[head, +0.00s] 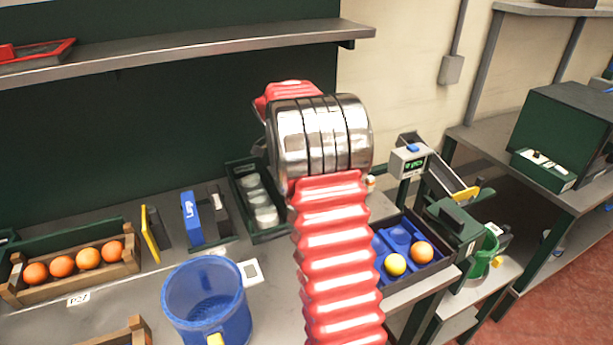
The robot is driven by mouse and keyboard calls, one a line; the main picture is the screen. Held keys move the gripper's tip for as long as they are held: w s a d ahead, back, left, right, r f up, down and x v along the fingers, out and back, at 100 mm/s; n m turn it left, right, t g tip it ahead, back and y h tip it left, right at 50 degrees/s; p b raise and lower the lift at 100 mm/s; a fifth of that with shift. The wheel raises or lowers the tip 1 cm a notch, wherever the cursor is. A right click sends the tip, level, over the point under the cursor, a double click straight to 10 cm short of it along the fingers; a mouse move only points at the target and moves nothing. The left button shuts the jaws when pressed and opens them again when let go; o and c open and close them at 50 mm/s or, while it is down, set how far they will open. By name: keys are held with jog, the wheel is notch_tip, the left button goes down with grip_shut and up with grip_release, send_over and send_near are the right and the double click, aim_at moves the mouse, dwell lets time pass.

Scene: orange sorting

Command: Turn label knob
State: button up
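I cannot pick out a label knob with certainty. A grey device with a green display (408,162) and a blue top part stands right of my arm, by a sloped chute (447,180). A small pale round part (370,182) shows at the right edge of my arm; I cannot tell what it is. A dark green machine (455,220) stands below the chute. My red ribbed arm with its silver joint rises through the middle of the head view. My gripper is not visible, and my arm hides what lies behind it.
A blue bucket (166,300), a wooden crate (135,262) of oranges and a dark green tray (243,208) of jars stand left of my arm. A tray (440,263) with two fruits lies right. A shelf (190,44) runs above. A green box (565,125) stands far right.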

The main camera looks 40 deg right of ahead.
jog(key=shift+w+a, duration=0.1)
jog(key=shift+w, duration=0.05)
jog(key=o, duration=1)
jog(key=shift+o, duration=0.2)
jog(key=shift+r, duration=0.1)
jog(key=v, duration=1.1)
jog(key=shift+r, duration=0.35)
jog(key=shift+a, duration=0.1)
